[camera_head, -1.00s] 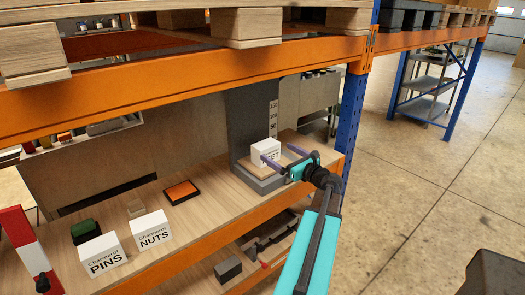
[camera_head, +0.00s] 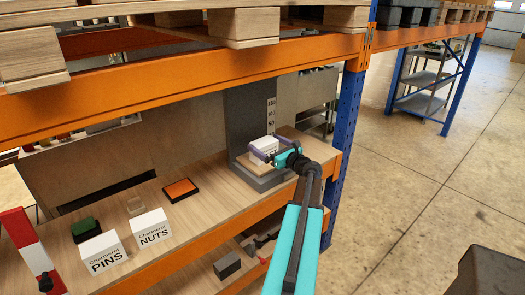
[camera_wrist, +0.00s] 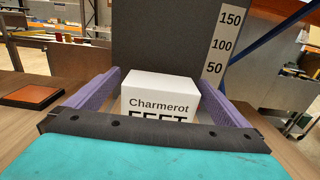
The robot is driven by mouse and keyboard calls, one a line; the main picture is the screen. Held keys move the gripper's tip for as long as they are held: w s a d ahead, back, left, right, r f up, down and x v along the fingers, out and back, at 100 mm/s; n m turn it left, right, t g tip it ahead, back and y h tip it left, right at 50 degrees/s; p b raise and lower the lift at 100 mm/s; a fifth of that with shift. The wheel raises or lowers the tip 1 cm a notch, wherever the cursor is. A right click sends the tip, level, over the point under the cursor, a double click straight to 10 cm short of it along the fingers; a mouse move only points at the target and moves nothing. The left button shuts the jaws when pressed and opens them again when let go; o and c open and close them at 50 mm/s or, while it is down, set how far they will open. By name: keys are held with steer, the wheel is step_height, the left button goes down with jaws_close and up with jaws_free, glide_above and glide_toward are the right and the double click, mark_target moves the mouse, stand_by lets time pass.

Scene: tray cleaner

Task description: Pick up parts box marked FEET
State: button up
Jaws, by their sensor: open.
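The white parts box marked FEET (camera_head: 264,146) sits on a wooden plate on the grey stand (camera_head: 262,181) at the right end of the shelf. In the wrist view the box (camera_wrist: 160,92) reads "Charmerot FEET", its lower part hidden behind my gripper's bar. My gripper (camera_wrist: 160,90) is open, with one purple finger on each side of the box. A gap shows between the fingers and the box, narrower on the left. In the head view my gripper (camera_head: 270,147) is around the box, and its body hides part of the box's front.
White boxes marked PINS (camera_head: 103,253) and NUTS (camera_head: 151,229) stand to the left on the shelf, with a green-topped box (camera_head: 86,230) and an orange-topped tray (camera_head: 180,190). The stand's grey upright with its number scale (camera_head: 271,115) rises behind the box. A blue post (camera_head: 345,135) is at right.

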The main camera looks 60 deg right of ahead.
steer(key=shift+w+d, duration=0.15)
steer(key=shift+w, duration=0.3)
steer(key=shift+w, duration=0.15)
steer(key=shift+p+x, duration=1.2)
steer(key=shift+x, duration=1.25)
steer(key=shift+d, duration=0.1)
steer(key=shift+c, duration=0.4)
steer(key=c, duration=1.1)
